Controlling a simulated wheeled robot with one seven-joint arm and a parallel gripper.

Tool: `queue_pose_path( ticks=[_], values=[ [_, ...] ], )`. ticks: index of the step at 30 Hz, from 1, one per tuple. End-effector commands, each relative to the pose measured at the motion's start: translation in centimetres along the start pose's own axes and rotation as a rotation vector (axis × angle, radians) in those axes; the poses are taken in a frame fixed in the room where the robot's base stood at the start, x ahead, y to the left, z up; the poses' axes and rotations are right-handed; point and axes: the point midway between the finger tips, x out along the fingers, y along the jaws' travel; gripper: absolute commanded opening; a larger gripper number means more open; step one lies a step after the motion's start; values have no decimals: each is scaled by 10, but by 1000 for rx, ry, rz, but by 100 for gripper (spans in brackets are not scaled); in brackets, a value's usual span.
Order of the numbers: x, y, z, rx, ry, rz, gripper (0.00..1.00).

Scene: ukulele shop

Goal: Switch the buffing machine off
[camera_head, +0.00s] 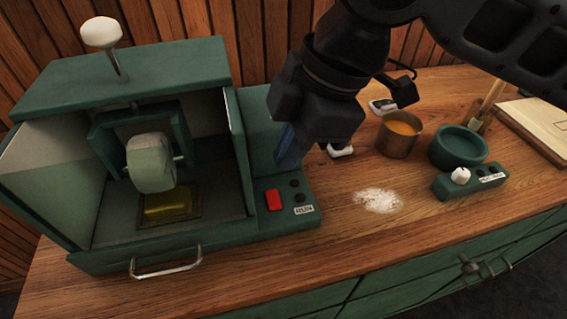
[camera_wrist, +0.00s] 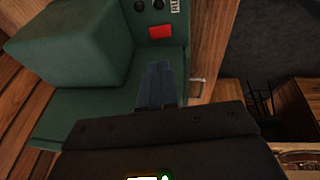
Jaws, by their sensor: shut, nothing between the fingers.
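The buffing machine (camera_head: 190,72) is a green box with an open front, standing at the left of the wooden bench. A pale buffing wheel (camera_head: 150,163) sits inside it. On its right-hand base is a red rectangular switch (camera_head: 273,200), beside small black knobs (camera_head: 300,197) and a white label (camera_head: 303,210). The red switch also shows in the wrist view (camera_wrist: 160,32). My gripper (camera_head: 289,147) is shut and empty, its bluish fingers above the base, behind the switch. In the wrist view the fingertips (camera_wrist: 157,68) point at the switch with a gap between. I cannot tell whether the switch is on.
A metal cup (camera_head: 398,138) with orange contents, a green bowl (camera_head: 458,145) and a small green control box (camera_head: 470,180) with a white knob stand to the right. White powder (camera_head: 378,200) lies on the bench. A white knob on a stem (camera_head: 101,33) tops the machine.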

Motion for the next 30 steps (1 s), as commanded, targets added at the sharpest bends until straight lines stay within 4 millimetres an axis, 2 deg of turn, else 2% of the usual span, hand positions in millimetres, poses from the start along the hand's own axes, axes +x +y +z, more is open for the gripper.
queue_pose_path(
  ticks=[3, 10, 30],
  values=[
    [-22, -2, 0, -1, -1, 3, 0],
    [-46, -5, 0, -1, 0, 1, 0],
    [-49, -6, 0, -1, -1, 0, 0]
  ],
)
